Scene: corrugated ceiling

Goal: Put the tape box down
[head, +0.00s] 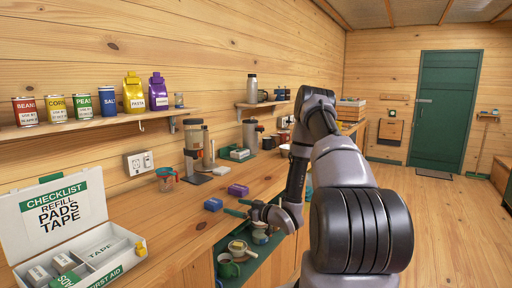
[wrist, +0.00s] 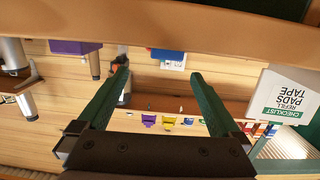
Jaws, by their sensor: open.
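The white box labelled TAPE (head: 103,250) lies in the open first aid kit (head: 139,250) at the lower left of the head view. The kit's raised lid (head: 85,207) carries a checklist reading "refill pads tape"; the lid also shows upside down in the wrist view (wrist: 285,97). My gripper (head: 238,207) is at the counter's front edge, to the right of the kit and apart from it. In the wrist view its green fingers (wrist: 162,85) are spread, with nothing held between them. A small blue box (head: 213,204) lies on the counter just beyond the fingertips.
Below my gripper, an open green shelf (head: 263,257) holds bowls and cups. Counter between kit and blue box is clear.

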